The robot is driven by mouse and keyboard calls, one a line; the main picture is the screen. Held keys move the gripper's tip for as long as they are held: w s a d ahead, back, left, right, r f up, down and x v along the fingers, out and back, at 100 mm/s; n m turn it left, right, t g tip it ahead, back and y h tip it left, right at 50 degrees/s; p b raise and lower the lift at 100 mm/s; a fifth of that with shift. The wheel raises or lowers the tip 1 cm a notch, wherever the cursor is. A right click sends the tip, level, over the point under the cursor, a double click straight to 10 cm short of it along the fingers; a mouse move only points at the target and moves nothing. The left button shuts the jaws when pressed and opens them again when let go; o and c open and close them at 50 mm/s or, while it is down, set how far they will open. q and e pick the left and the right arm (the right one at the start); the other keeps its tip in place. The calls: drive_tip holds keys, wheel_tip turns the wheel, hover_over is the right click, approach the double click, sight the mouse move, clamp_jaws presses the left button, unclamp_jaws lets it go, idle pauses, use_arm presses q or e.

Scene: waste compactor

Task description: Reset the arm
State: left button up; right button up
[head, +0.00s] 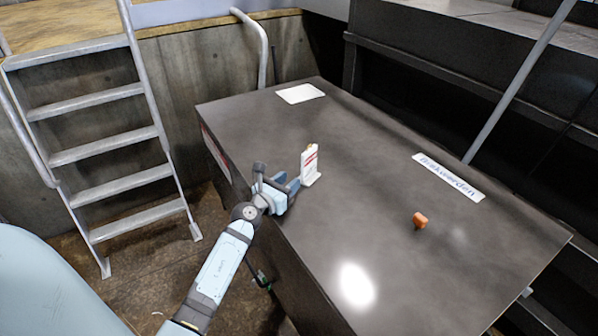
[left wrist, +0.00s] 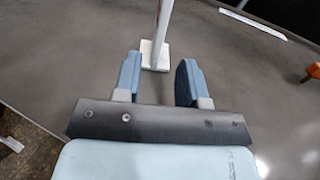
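My left arm comes in from the lower left in the head view. Its gripper (head: 291,186) is at the left edge of the dark table, just beside a small white upright sign (head: 309,167) with red marks. In the left wrist view the blue fingers (left wrist: 158,82) are spread apart with nothing between them. The white base (left wrist: 154,55) of the sign stands just beyond the fingertips, and its thin post rises out of the picture top. My right gripper is not in view.
The dark table (head: 365,215) carries a white sheet (head: 300,93), a lettered label strip (head: 448,177) and a small orange object (head: 420,220). A metal ladder (head: 110,150) stands left against a concrete wall. Dark shelving and a slanted pole are at right. Much of the tabletop is clear.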

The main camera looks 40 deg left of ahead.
use_arm(q)
drive_tip(key=shift+s, duration=1.15)
drive_tip(key=shift+r, duration=0.1)
